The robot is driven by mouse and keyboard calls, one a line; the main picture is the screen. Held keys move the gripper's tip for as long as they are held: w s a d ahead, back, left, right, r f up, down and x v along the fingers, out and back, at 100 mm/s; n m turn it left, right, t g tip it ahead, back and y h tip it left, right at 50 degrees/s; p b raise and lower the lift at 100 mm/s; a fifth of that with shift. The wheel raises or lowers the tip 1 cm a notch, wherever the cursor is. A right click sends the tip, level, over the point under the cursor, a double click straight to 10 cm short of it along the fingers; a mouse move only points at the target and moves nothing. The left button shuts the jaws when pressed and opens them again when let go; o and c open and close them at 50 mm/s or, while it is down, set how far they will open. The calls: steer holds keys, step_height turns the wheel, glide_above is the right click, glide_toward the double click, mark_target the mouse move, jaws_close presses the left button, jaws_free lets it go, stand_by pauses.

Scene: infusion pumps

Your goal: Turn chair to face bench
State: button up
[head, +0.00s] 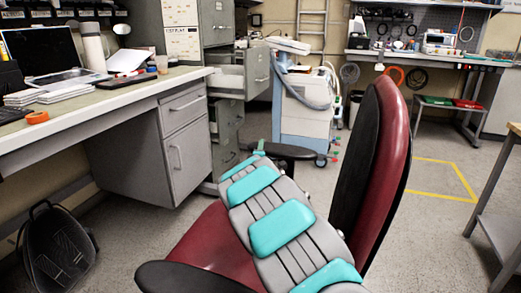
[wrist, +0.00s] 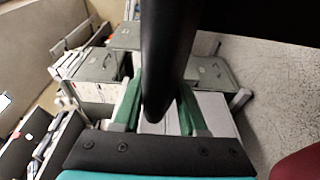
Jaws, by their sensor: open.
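The chair has a red seat (head: 212,245), a tall red and black backrest (head: 395,150) and black armrests. The backrest stands on the right side of the seat, seen nearly edge-on. The near armrest (head: 190,278) is at the bottom; the far armrest (head: 292,151) is beyond my arm. My gripper (head: 258,153) is at the far armrest. In the wrist view, the green fingers of my gripper (wrist: 156,112) are apart, with a black chair part (wrist: 160,60) between them; contact is unclear. A bench (head: 130,95) with a laptop runs along the left.
Grey drawers (head: 185,145) stand under the left bench, and a filing cabinet (head: 240,75) has a drawer out. A white and blue cart (head: 305,105) stands behind the chair. Another bench (head: 430,58) is at the back right. Floor right of the chair is open.

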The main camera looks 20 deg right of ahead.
steer(key=o, duration=0.4)
steer(key=shift+c, duration=0.2)
steer(key=b+v, duration=0.1)
steer(key=v, duration=0.6)
steer(key=shift+s, duration=0.4)
steer(key=shift+a, duration=0.15)
